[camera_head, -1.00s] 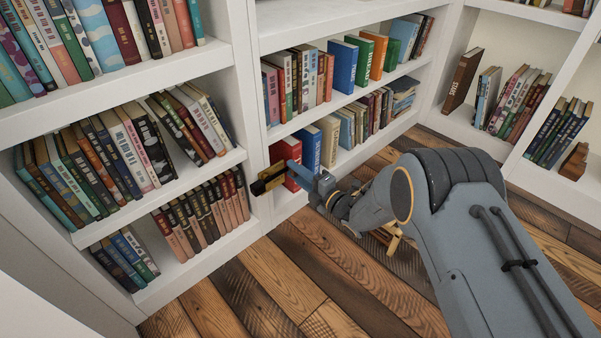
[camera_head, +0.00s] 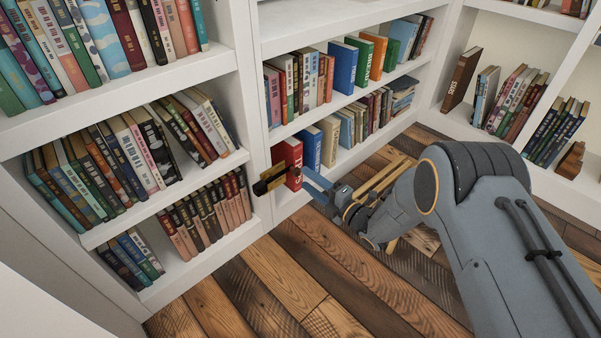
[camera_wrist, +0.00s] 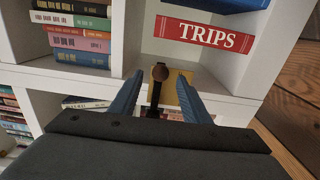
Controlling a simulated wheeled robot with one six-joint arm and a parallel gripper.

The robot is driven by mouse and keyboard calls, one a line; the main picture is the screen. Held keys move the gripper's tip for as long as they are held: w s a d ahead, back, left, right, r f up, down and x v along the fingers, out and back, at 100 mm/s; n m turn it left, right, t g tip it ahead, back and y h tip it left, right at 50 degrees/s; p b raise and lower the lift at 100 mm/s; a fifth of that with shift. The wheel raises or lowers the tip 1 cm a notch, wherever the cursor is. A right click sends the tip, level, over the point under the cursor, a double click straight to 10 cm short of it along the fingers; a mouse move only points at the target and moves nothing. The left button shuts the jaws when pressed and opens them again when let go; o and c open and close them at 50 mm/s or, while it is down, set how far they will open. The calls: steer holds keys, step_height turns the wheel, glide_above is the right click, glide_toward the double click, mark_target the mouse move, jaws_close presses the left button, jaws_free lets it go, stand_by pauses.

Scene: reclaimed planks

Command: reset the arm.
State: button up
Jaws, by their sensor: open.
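My gripper (camera_head: 308,180) is in front of the low shelves in the head view, with its blue fingers pointing left. In the wrist view my gripper (camera_wrist: 158,98) shows its two blue fingers spread apart with nothing held. Ahead of them is a black lever-like piece with a brown round knob (camera_wrist: 160,72), in front of a gold plate (camera_wrist: 184,90). The same black and gold fixture (camera_head: 270,181) shows by the shelf upright in the head view, a little left of the fingertips. My arm reaches in from the lower right, bent at a grey joint.
White bookshelves stand left, ahead and right. A red book (camera_head: 291,158) stands on the low shelf near the fingers, and its spine (camera_wrist: 206,33) reads TRIPS in the wrist view. A wooden item (camera_head: 386,183) lies partly hidden behind my wrist. The plank floor (camera_head: 270,283) is clear in front.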

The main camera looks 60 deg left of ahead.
steer(key=shift+v, duration=0.95)
steer(key=shift+w, duration=0.1)
